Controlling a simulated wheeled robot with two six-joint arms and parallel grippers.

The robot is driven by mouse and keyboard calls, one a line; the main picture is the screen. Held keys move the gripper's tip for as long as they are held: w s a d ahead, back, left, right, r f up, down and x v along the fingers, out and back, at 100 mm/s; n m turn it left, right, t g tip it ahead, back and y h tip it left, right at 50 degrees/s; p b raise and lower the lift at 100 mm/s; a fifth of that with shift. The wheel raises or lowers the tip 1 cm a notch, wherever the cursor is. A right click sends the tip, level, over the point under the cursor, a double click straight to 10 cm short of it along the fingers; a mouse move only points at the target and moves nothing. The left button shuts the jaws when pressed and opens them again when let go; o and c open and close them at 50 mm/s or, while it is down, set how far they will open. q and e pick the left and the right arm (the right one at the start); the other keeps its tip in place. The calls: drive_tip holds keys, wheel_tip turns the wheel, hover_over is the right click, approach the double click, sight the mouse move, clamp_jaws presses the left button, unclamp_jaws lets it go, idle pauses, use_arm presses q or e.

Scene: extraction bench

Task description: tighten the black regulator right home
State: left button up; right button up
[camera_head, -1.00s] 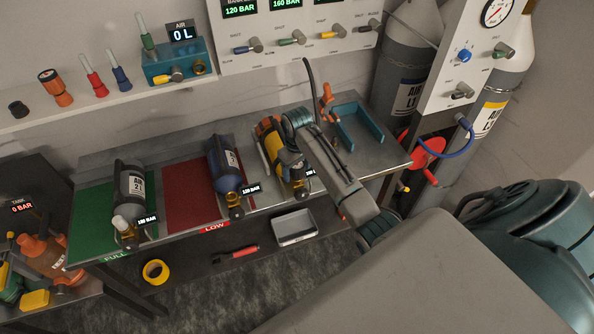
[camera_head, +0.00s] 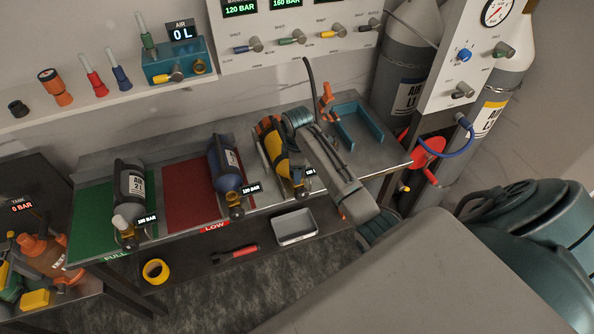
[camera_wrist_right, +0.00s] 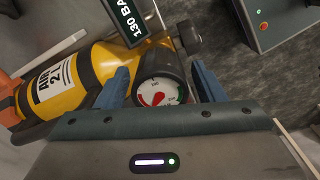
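The black regulator (camera_wrist_right: 174,68) with a round white gauge sits at the valve end of a yellow cylinder (camera_wrist_right: 92,70) in the right wrist view. The gauge face points at the camera. In the head view the yellow cylinder (camera_head: 271,141) lies on the bench, partly hidden by my right arm, which also hides most of the regulator there. A tag by the valve reads 130 BAR in the wrist view. My left gripper is out of view.
A blue cylinder (camera_head: 223,162) and a grey cylinder (camera_head: 130,182) lie to the left on the bench (camera_head: 180,150). A grey tray (camera_head: 295,228) and a red-handled tool (camera_head: 243,252) lie below.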

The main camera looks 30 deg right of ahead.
drive_tip(key=c, duration=0.9)
drive_tip(key=m, duration=2.2)
drive_tip(key=shift+o, duration=0.2)
drive_tip(key=m, duration=0.3)
drive_tip(key=shift+m, duration=0.4)
drive_tip(key=o, duration=1.1)
